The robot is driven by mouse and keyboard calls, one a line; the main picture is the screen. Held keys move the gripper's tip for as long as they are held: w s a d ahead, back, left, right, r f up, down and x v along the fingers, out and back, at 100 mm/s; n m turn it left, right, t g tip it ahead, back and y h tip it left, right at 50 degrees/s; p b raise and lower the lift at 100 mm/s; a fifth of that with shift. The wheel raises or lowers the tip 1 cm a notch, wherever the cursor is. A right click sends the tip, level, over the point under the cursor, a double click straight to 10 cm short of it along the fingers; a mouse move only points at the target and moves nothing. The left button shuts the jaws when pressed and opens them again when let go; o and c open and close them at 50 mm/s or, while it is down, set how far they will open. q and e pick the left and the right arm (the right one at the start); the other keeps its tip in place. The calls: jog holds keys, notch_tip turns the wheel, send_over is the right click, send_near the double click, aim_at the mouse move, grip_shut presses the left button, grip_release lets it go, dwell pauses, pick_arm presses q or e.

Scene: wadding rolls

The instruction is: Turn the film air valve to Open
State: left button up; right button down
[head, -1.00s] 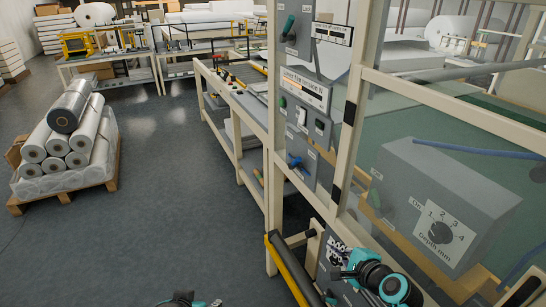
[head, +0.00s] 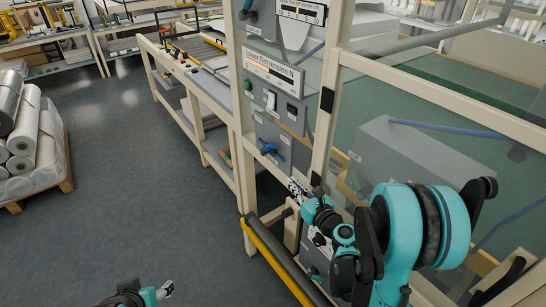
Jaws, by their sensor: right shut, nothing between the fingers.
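A blue valve handle (head: 270,148) sits on the lower grey plate of the machine's control panel, below a white rocker switch. Another dark teal handle (head: 246,8) is at the top edge of the panel. Their small labels are too small to read, so I cannot tell which is the film air valve. My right gripper (head: 296,187) is shut and empty, below and right of the blue handle and apart from it in the picture. My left gripper (head: 167,288) shows only slightly at the bottom edge; its finger state is unclear.
A cream frame post (head: 325,110) stands right of the panel, with a grey box (head: 385,150) behind the frame. A black roller with a yellow bar (head: 280,260) is below. The floor between is clear.

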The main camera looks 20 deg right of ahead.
jog(key=shift+w, duration=0.1)
jog(key=b, duration=0.2)
send_near(270, 148)
jog(key=w+f, duration=0.5)
jog(key=f, duration=0.1)
jog(key=shift+w+a+r, duration=0.25)
jog(key=shift+w+r, duration=0.35)
jog(key=shift+r, duration=0.1)
jog(key=shift+w+a+r, duration=0.25)
jog(key=shift+w+r, duration=0.3)
jog(key=shift+r, duration=0.1)
